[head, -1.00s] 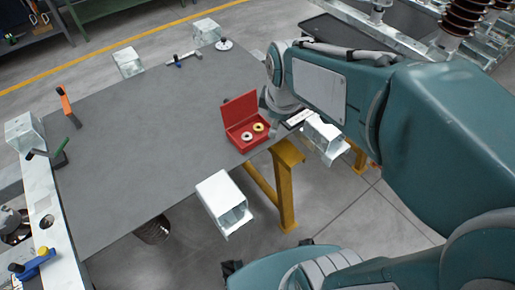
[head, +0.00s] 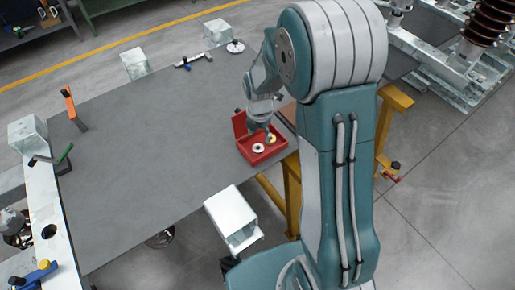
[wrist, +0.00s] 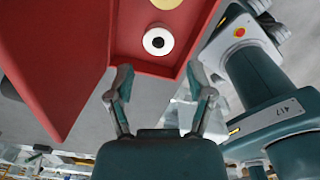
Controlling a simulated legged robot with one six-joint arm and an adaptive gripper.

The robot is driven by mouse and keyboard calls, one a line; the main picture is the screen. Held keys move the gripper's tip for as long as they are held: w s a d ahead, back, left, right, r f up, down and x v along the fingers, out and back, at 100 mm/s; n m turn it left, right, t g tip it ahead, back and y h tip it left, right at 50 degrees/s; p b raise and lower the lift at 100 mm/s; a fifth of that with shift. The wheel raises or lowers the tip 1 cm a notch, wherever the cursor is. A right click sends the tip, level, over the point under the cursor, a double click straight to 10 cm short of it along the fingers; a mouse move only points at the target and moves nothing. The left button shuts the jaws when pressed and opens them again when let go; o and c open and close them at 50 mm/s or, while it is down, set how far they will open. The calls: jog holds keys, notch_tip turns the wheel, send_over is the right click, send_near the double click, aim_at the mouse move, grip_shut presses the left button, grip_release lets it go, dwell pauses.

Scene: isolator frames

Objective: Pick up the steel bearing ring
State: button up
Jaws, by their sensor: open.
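The steel bearing ring (head: 258,148) is a pale ring with a dark hole, lying in the open red box (head: 282,153) on the grey table (head: 150,150). In the wrist view the ring (wrist: 158,41) shows just beyond my fingertips, near the middle. A brass-coloured ring (head: 271,139) lies beside it, and in the wrist view it is cut off at the top edge (wrist: 166,3). My gripper (wrist: 160,80) is open and empty, with the steel ring ahead of the gap between its fingers. In the head view my gripper (head: 262,130) is over the box, partly hiding its inside.
The box's raised red lid (wrist: 55,50) fills the left of the wrist view. White blocks (head: 232,215) stand at the table's edges. Small tools (head: 192,62) lie at the back, and orange and green clamps (head: 70,105) at the left. The middle of the table is clear.

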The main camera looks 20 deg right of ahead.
aim_at(258, 146)
jog(key=shift+w+f, duration=0.15)
jog(key=shift+f, duration=3)
grip_shut()
